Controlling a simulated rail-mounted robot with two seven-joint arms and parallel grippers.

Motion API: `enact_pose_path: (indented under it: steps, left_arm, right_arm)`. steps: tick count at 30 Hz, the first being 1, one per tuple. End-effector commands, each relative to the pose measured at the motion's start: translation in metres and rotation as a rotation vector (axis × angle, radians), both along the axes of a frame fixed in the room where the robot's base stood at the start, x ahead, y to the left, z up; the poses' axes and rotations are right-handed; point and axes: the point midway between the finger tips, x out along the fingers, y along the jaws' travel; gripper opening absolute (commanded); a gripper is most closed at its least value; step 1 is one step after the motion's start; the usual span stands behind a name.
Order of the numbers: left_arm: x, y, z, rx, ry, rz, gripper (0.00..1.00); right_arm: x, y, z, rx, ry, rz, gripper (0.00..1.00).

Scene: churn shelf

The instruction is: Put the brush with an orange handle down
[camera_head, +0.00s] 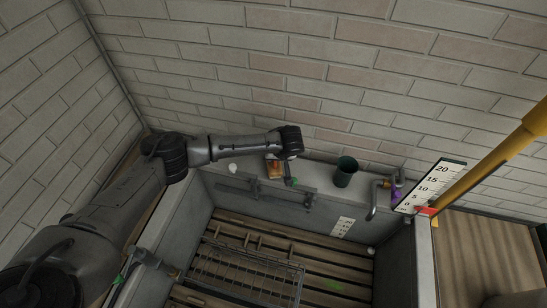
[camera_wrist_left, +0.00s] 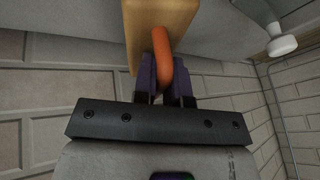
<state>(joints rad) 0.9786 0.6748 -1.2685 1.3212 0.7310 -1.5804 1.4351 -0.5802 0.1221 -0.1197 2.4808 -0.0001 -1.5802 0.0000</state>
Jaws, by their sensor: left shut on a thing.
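The brush with an orange handle (camera_wrist_left: 164,45) is between the fingers of my left gripper (camera_wrist_left: 166,88) in the left wrist view. Its tan block (camera_wrist_left: 150,18) extends away beyond the fingertips, and the gripper is shut on the orange handle. In the head view the left gripper (camera_head: 287,157) is at the back ledge, and the brush (camera_head: 273,169) shows as a small orange-brown patch beside it. I cannot tell whether the brush touches the ledge. My right gripper is not in view.
A dark green cup (camera_head: 346,171) stands on the back ledge (camera_head: 318,181), right of the gripper. A white knob-like thing (camera_head: 233,168) is to the left. A tap (camera_head: 375,199), a purple thing (camera_head: 396,194) and a numbered board (camera_head: 432,187) are further right. A wire rack (camera_head: 245,270) lies below in the basin.

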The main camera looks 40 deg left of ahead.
Motion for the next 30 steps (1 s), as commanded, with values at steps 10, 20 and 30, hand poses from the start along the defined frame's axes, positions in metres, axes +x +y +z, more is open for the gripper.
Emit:
enact_pose_path:
  steps: [10, 20, 30]
  left_arm:
    - [0.0, 0.0003, -0.0083, 0.001, -0.001, 0.001, 0.0]
    - [-0.0005, 0.0001, -0.0113, 0.001, 0.001, 0.0, 0.33]
    - [-0.0009, -0.0004, -0.0107, -0.001, 0.002, -0.002, 0.38]
  right_arm:
    - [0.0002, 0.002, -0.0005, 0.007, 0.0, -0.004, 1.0]
    - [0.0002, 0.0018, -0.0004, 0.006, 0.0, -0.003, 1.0]
    - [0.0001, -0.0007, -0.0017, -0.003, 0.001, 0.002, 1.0]
